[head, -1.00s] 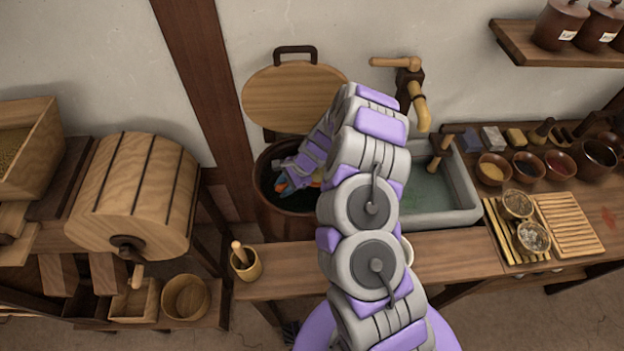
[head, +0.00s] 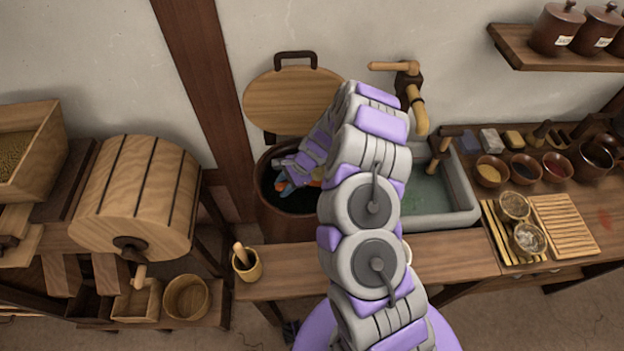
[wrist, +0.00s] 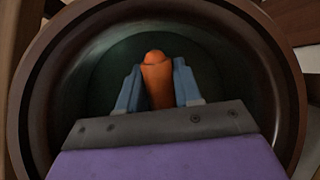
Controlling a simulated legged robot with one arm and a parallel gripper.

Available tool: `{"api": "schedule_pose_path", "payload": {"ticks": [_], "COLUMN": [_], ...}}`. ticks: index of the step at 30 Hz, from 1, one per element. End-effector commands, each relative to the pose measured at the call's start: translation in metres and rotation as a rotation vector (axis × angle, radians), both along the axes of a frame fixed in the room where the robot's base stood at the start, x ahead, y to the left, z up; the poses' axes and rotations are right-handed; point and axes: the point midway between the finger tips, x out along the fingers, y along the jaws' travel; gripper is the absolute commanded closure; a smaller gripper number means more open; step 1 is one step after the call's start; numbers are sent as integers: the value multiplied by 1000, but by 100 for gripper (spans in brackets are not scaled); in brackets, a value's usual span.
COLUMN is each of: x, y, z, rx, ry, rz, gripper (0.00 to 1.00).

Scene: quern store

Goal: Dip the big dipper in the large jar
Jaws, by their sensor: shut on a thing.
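The large jar (head: 292,203) is dark brown and stands on the floor left of the sink, with its round wooden lid (head: 293,97) tilted up behind it. In the wrist view the jar's rim (wrist: 288,95) rings my gripper (wrist: 158,88), and the inside is dark green. My gripper is shut on an orange handle (wrist: 156,75), which I take to be the big dipper's. The handle points down into the jar. The dipper's lower end is hidden in the dark. In the head view my gripper (head: 297,178) is at the jar's mouth, partly hidden by my arm.
A stone sink (head: 463,195) with a wooden tap (head: 415,95) stands right of my arm. A wooden bench (head: 290,277) with a small mortar (head: 246,265) runs in front. A wooden drum (head: 130,200) stands left of the jar. Small bowls (head: 490,171) line the right counter.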

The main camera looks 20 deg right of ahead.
Motion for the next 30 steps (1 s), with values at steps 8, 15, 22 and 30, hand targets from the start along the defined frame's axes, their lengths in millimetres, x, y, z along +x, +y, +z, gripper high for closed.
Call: {"api": "schedule_pose_path", "payload": {"ticks": [8, 15, 22, 30], "x": [0, 0, 0, -1], "y": [0, 0, 0, 0], "z": [11, 13, 16, 19], "rx": [0, -11, -29, -48], "ry": [0, -3, -9, -12], "rz": [0, 0, 0, 0], "gripper": [100, 100, 100, 100]}}
